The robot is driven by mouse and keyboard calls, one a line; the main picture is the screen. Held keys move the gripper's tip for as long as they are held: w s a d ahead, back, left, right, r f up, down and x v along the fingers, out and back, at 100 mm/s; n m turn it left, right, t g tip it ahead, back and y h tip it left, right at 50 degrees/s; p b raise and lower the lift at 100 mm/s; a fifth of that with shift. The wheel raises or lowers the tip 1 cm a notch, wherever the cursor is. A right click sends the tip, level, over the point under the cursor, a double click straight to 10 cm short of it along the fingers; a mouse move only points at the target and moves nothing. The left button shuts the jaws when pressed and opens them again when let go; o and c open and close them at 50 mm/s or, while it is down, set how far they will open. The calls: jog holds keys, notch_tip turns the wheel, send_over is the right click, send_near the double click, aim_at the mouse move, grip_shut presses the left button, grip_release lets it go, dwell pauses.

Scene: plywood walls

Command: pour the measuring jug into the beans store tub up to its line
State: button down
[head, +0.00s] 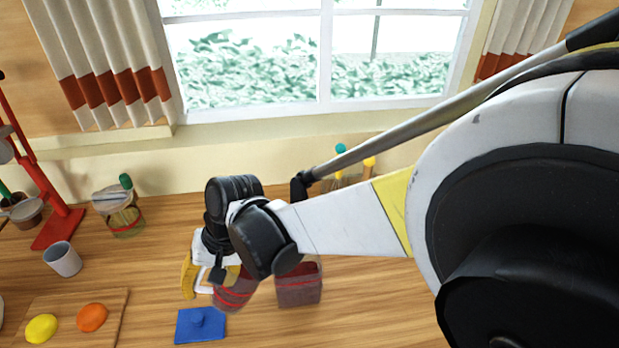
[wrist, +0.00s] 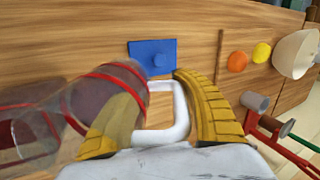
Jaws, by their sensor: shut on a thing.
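The measuring jug (wrist: 92,98) is clear with red bands and dark contents; it also shows in the head view (head: 236,289), tilted. My gripper (wrist: 155,92) has its yellow fingers shut on the jug's white handle (wrist: 178,112); in the head view my gripper (head: 210,278) is partly hidden by my wrist. The beans store tub (head: 299,287) is a clear square tub with a red line and dark reddish contents, just right of the jug. In the wrist view the tub (wrist: 18,128) is partly behind the jug's mouth end. Whether anything is falling is unclear.
A blue lid with a knob (head: 200,325) lies in front of the jug. A board (head: 75,310) holds an orange thing (head: 92,317) and a yellow thing (head: 41,328). A grey cup (head: 63,259), a jar (head: 122,212) and a red stand (head: 58,228) are left. The table's right front is clear.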

jog(key=shift+g+y, duration=0.4)
jog(key=shift+y, duration=0.5)
jog(key=r, duration=0.1)
jog(key=d+r+p, duration=0.1)
jog(key=r, duration=0.1)
jog(key=r+p, duration=0.1)
jog(key=shift+w+d+r, duration=0.15)
jog(key=shift+w, duration=0.15)
jog(key=shift+w+d+r+g+y, duration=0.1)
jog(key=shift+r+g+y, duration=0.1)
jog(key=shift+r+y, duration=0.3)
jog(key=shift+w+d+r+g+y, duration=0.1)
jog(key=shift+r+g+y, duration=0.1)
jog(key=shift+r+y, duration=0.3)
jog(key=shift+s, duration=0.15)
jog(key=shift+d+r+b, duration=0.1)
jog(key=shift+b, duration=0.2)
jog(key=shift+y, duration=0.3)
jog(key=shift+r+g+y, duration=0.1)
jog(key=shift+g+y, duration=0.2)
jog(key=shift+w+d+r+g+y+b, duration=0.15)
jog(key=shift+d+r+g+y+b, duration=0.1)
jog(key=shift+r+y, duration=0.4)
jog(key=shift+w+d+r+g+y+b, duration=0.1)
jog(key=shift+d+r+g+y+b, duration=0.15)
jog(key=shift+r+y, duration=0.4)
jog(key=shift+w+d+r+g+y+b, duration=0.2)
jog(key=shift+r+y+b, duration=0.15)
jog(key=shift+r, duration=0.45)
